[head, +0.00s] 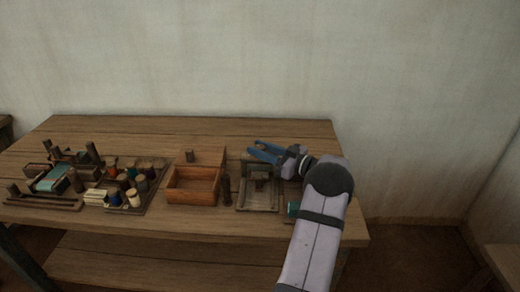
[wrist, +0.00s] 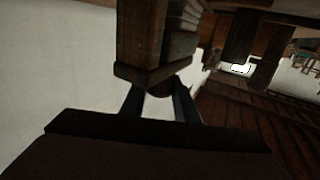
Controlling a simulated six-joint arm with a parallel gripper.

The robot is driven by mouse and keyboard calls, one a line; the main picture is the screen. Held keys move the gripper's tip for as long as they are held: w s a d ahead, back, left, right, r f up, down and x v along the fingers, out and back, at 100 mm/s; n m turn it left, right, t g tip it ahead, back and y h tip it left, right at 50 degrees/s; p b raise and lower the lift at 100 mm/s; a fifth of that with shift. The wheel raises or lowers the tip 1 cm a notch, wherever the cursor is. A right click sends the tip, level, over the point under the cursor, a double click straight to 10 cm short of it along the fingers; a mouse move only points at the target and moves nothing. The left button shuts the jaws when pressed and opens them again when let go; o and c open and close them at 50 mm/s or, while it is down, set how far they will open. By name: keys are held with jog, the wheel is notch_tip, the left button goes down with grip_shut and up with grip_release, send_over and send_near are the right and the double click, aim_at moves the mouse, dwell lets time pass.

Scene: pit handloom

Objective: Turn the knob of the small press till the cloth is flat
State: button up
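The small press (head: 258,207) stands near the table's front right, a wooden frame with a dark block and screw in its middle. Its knob is too small to make out clearly in the head view. My gripper (head: 257,151) has its two blue fingers spread apart, above and behind the press, pointing left. In the wrist view my gripper (wrist: 159,103) shows two dark fingers apart, with a dark rounded piece (wrist: 166,85) at or just beyond their tips under a wooden block. I cannot tell whether they touch it. The cloth cannot be told apart in either view.
An open wooden box (head: 192,196) is left of the press, with a dark upright piece (head: 226,188) between them. A tray of thread spools (head: 134,198) and a small loom (head: 55,180) are farther left. A teal spool (head: 293,209) lies beside my arm. The table's back (head: 190,130) is clear.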

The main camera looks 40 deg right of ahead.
jog(key=shift+c, duration=1)
jog(key=shift+r+h, duration=0.1)
jog(key=shift+h, duration=0.2)
jog(key=shift+m+h, duration=0.3)
jog(key=shift+m, duration=0.1)
jog(key=shift+m+h, duration=1.8)
jog(key=shift+h, duration=1)
jog(key=o, duration=1)
jog(key=shift+o, duration=0.2)
